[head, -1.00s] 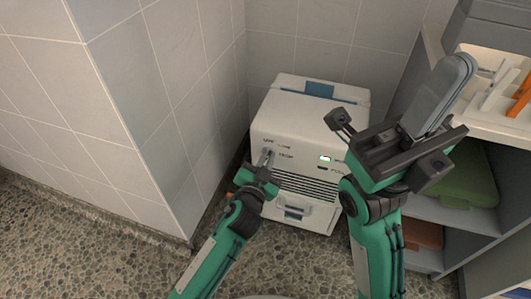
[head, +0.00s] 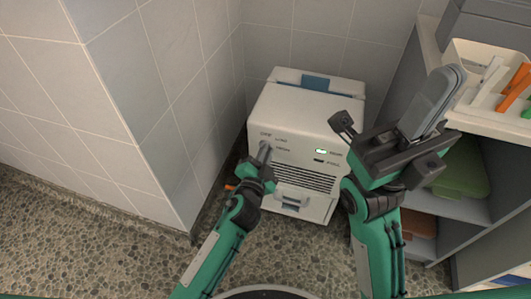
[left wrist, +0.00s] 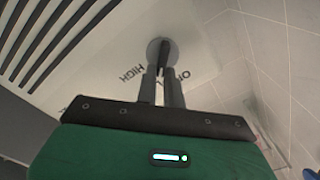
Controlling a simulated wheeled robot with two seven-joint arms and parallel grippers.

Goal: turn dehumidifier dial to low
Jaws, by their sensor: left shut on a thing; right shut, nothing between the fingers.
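The white dehumidifier (head: 305,118) stands on the floor against the tiled wall. Its grey dial is at the upper left of its front, mostly hidden in the head view by my left gripper (head: 264,152). In the left wrist view the round dial (left wrist: 154,46) sits at the fingertips of my left gripper (left wrist: 160,68), which is shut on it. The HIGH label and part of OFF show beside the fingers; LOW is mostly covered there. I cannot tell which mark the dial points at. My right gripper (head: 444,82) is shut and empty, right of the dehumidifier.
A green indicator light (head: 321,152) is lit on the front panel. A grey shelf unit (head: 455,208) stands close on the right, with a white bin (head: 462,57) on top and a green folded item (head: 462,172) inside. A tiled wall corner (head: 150,130) is at left.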

